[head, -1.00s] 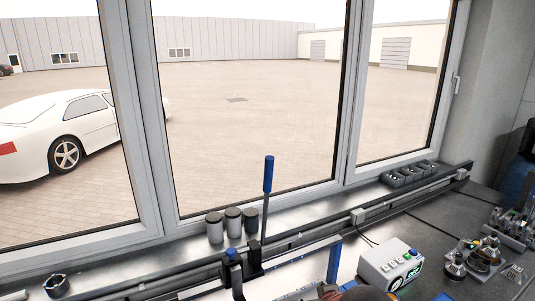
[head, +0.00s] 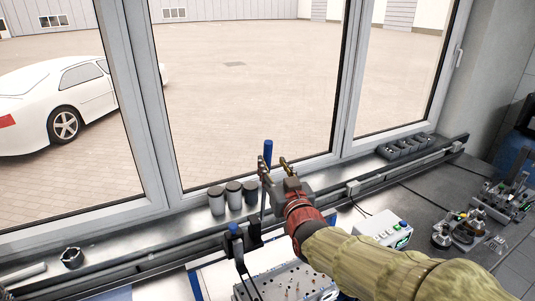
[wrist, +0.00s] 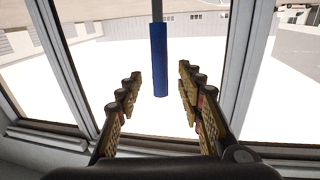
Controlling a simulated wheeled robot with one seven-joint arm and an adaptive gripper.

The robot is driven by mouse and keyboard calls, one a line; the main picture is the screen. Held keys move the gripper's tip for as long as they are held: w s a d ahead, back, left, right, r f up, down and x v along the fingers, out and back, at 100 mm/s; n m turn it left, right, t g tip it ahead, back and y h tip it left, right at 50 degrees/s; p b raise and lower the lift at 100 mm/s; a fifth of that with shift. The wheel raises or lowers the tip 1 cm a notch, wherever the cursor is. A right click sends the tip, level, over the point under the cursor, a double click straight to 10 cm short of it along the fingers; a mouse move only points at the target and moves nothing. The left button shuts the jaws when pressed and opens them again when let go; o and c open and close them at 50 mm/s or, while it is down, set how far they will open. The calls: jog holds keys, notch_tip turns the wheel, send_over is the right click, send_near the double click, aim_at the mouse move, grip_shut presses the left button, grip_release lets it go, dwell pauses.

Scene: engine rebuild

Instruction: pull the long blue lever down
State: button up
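The long lever's blue handle (head: 268,152) stands upright in front of the window in the head view, with its dark rod running down toward the bench. My gripper (head: 275,166) is beside the lever's upper part, its two fingers apart. In the wrist view the blue handle (wrist: 158,60) hangs into the picture between and beyond the open fingers of my gripper (wrist: 158,98). I see no contact between fingers and handle. My gripper partly hides the lever's rod in the head view.
Several grey cylinders (head: 234,194) stand on the sill left of the lever. A shorter blue-topped lever (head: 234,229) is lower left. A white control box (head: 385,230) and metal parts (head: 462,231) are on the right bench. The window frame (head: 355,70) is close behind.

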aim_at(269, 157)
jog(key=shift+p+x, duration=0.75)
jog(key=shift+x, duration=2.35)
jog(key=shift+c, duration=0.4)
grip_shut()
